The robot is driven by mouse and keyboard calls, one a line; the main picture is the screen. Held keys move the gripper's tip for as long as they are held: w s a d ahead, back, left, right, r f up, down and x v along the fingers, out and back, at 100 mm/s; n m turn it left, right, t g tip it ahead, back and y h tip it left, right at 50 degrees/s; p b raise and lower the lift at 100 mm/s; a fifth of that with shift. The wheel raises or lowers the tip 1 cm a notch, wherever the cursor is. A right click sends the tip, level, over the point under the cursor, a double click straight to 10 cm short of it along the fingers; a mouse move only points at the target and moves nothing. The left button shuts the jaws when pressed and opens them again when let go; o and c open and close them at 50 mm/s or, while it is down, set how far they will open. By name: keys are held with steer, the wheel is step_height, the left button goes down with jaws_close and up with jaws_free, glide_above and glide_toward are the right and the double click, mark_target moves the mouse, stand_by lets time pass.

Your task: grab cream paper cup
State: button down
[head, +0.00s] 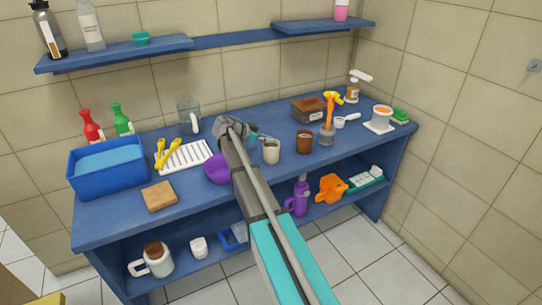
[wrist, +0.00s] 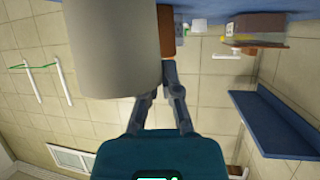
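The cream paper cup (head: 271,152) stands upright on the blue counter, to the right of the purple bowl. In the wrist view the cream cup (wrist: 112,50) is large and close, filling the upper left and hiding the tip of one finger.
A brown cup (head: 304,142) stands right of the cream cup, and a tool holder with orange utensils (head: 327,132) beyond it. The purple bowl (head: 216,169) is beside my arm. A brown box (head: 308,110) sits behind. The front counter strip near the cutting board (head: 159,196) is partly clear.

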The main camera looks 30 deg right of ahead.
steer(key=shift+r, duration=0.2)
steer(key=shift+r+p, duration=0.75)
steer(key=shift+p, duration=0.2)
steer(key=s+a+r+p, duration=0.2)
steer(key=s+r+p, duration=0.9)
steer(key=s, duration=0.2)
steer(key=shift+s+a, duration=0.3)
steer(key=shift+s, duration=0.1)
